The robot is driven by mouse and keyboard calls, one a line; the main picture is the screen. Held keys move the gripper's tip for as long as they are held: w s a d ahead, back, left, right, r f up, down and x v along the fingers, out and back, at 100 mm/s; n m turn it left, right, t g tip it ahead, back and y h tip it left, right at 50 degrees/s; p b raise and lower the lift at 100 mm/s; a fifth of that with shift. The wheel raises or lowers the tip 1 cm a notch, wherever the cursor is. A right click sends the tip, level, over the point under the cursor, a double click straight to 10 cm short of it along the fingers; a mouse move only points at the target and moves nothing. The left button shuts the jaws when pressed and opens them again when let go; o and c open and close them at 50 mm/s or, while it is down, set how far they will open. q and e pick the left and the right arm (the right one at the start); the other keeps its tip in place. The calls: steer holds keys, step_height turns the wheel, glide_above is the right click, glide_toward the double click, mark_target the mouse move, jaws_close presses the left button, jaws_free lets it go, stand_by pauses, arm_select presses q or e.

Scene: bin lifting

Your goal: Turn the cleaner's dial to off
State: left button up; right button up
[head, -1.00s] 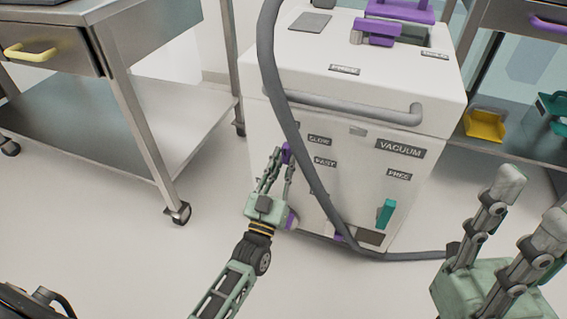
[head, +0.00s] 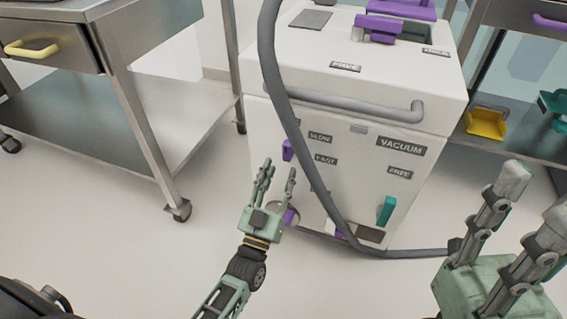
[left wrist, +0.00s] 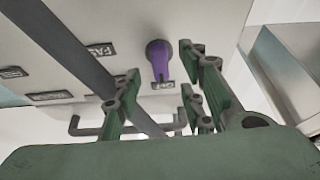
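The white cleaner (head: 345,185) stands ahead, with SLOW and FAST labels on its front. Its purple dial (head: 288,150) sits on the left of that front, beside the SLOW label. In the left wrist view the dial (left wrist: 159,60) is fully visible, its narrow end at a small label too blurred to read surely. My left gripper (head: 279,172) is open and empty, just below and in front of the dial, with a visible gap. My right gripper (head: 533,203) is open and empty at the lower right.
A grey hose (head: 300,140) hangs across the cleaner's front, right of the dial. A grey handle bar (head: 350,105) runs above. A steel cart (head: 150,120) stands at left, and a shelf (head: 515,140) with yellow and teal items at right.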

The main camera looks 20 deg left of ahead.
arm_select(q)
steer(key=v, duration=0.8)
